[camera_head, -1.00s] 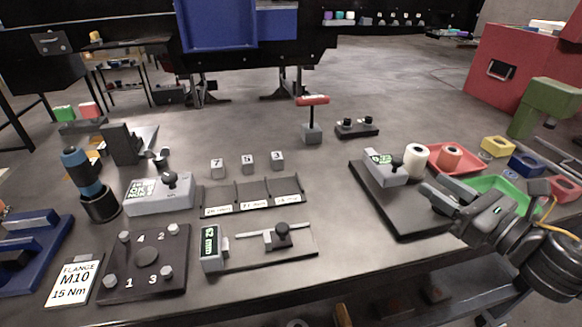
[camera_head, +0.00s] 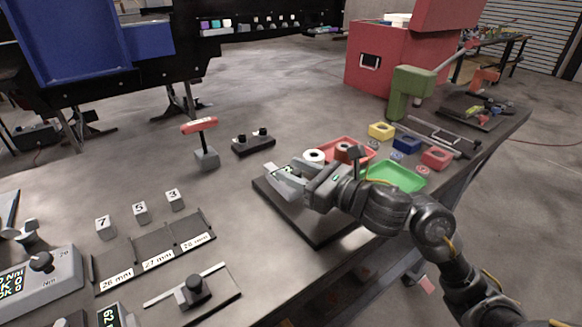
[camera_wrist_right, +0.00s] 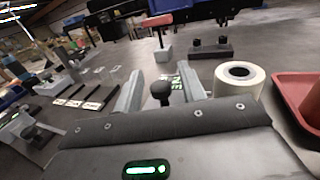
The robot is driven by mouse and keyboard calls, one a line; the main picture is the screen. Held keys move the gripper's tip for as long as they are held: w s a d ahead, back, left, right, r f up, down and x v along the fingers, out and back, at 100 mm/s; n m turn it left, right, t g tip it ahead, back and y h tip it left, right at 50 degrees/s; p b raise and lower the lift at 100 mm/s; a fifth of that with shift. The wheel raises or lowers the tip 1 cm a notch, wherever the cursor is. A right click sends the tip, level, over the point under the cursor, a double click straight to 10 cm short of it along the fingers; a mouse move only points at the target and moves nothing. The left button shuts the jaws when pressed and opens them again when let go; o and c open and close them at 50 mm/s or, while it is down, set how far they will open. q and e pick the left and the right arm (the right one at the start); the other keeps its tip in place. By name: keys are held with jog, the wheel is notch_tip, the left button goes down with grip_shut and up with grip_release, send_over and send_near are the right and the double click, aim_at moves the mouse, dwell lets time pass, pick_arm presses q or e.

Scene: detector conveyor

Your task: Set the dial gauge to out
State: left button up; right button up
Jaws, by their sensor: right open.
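My left gripper is not in view.
A red tray (camera_head: 362,147) and a green tray (camera_head: 402,177) lie to the right. A red-topped T-handle (camera_head: 200,126) stands behind left. The table's front edge runs close under my right arm.

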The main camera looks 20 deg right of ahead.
grip_shut()
dwell(0.5)
